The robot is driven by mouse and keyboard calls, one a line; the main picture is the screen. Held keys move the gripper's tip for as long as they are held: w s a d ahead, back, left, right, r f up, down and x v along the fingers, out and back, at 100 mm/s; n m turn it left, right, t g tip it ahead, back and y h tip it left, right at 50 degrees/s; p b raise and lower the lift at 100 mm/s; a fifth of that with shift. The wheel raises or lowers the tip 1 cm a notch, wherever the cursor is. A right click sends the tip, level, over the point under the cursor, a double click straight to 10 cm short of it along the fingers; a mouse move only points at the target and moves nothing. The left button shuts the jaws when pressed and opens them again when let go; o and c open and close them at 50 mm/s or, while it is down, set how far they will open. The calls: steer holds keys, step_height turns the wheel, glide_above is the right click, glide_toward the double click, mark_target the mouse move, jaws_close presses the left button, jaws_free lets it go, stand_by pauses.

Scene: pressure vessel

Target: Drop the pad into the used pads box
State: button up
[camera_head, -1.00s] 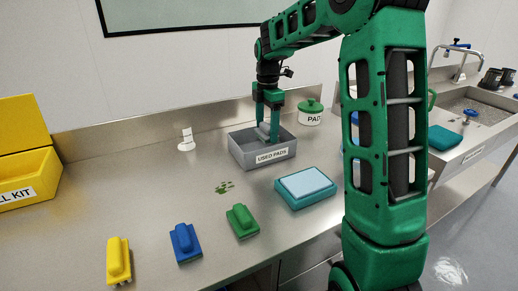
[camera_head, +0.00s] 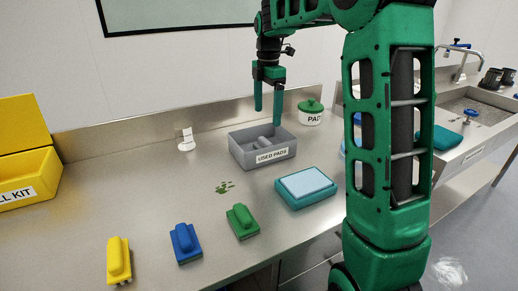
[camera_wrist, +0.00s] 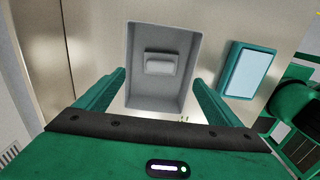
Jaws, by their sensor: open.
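The grey used pads box (camera_head: 240,153) stands on the steel counter, with a label on its front. The grey pad (camera_head: 266,142) lies inside the box; in the wrist view the pad (camera_wrist: 160,64) rests on the floor of the box (camera_wrist: 139,94), clear of the walls. My gripper (camera_head: 267,118) is open and empty above the box, its fingers pointing down and apart from the pad. In the wrist view my gripper's fingers (camera_wrist: 160,80) show on both sides of the box.
A teal tray with a pale blue top (camera_head: 306,186) sits right of the box. A green-lidded pads jar (camera_head: 311,113) stands behind it. Green (camera_head: 242,221), blue (camera_head: 185,243) and yellow (camera_head: 118,262) scrubbers lie in front. A green spill (camera_head: 224,187) marks the counter. A yellow kit box (camera_head: 25,178) is at left.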

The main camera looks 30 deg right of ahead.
steer(key=shift+r, duration=1.95)
steer(key=s+f+m, duration=0.4)
steer(key=s+m, duration=0.4)
steer(key=s, duration=0.5)
steer(key=s+f+m, duration=0.4)
steer(key=s+m, duration=0.4)
steer(key=s, duration=0.5)
steer(key=s+d+f+m, duration=0.1)
steer(key=s+f+m, duration=0.4)
steer(key=s, duration=0.8)
steer(key=m, duration=0.3)
steer(key=shift+w, duration=0.2)
steer(key=shift+w+f, duration=0.25)
steer(key=shift+w, duration=0.25)
